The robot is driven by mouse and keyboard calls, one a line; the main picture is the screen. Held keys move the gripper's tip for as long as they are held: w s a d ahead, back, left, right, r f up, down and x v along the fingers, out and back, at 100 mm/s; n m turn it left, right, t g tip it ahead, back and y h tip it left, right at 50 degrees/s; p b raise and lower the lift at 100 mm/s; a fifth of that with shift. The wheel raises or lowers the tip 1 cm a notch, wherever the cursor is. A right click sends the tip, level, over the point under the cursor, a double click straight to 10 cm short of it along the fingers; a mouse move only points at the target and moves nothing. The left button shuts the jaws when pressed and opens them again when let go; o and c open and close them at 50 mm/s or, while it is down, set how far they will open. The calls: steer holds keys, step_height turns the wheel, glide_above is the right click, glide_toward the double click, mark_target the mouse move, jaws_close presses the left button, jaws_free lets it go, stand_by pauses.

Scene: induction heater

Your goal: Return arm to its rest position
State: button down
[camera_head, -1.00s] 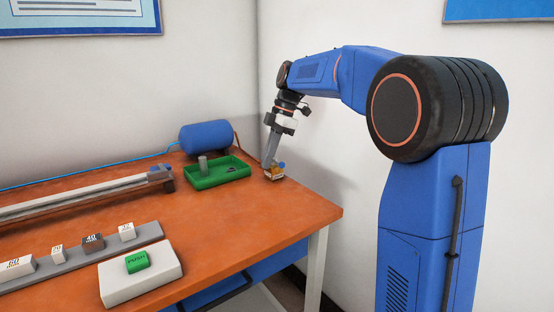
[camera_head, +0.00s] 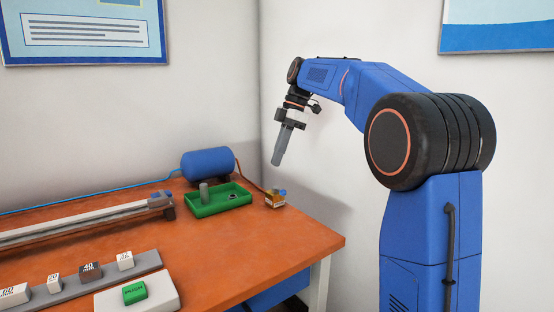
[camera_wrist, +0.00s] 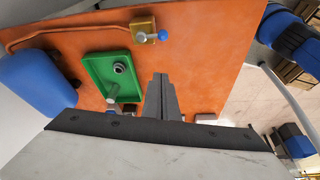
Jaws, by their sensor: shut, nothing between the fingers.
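My gripper (camera_head: 277,162) is shut and empty. It hangs in the air above the back right part of the orange table, tilted, with its tips clear of everything. In the wrist view my gripper (camera_wrist: 160,77) points down over the table, beside the green tray. A small brass valve (camera_head: 274,199) with a blue knob stands on the table below the gripper. It also shows in the wrist view (camera_wrist: 143,27), joined to a copper pipe.
A green tray (camera_head: 246,200) holds a grey cylinder (camera_head: 204,193) and a small ring. Behind it lies a blue tank (camera_head: 207,163). The wall is close behind.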

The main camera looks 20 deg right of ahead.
steer(key=s+d+f+m+t+h, duration=0.1)
steer(key=s+f+m, duration=0.5)
steer(key=s, duration=0.6)
steer(key=s+f+m+t+h, duration=0.1)
steer(key=s+f+m+t, duration=0.1)
steer(key=s+f+m, duration=0.4)
steer(key=s+d+f+m+t+h, duration=0.1)
steer(key=s+f+m, duration=0.5)
steer(key=s+f, duration=0.7)
steer(key=s+t+h, duration=0.1)
steer(key=s, duration=0.6)
steer(key=shift+s+d+m, duration=0.2)
steer(key=shift+d+m, duration=0.15)
steer(key=shift+m, duration=0.05)
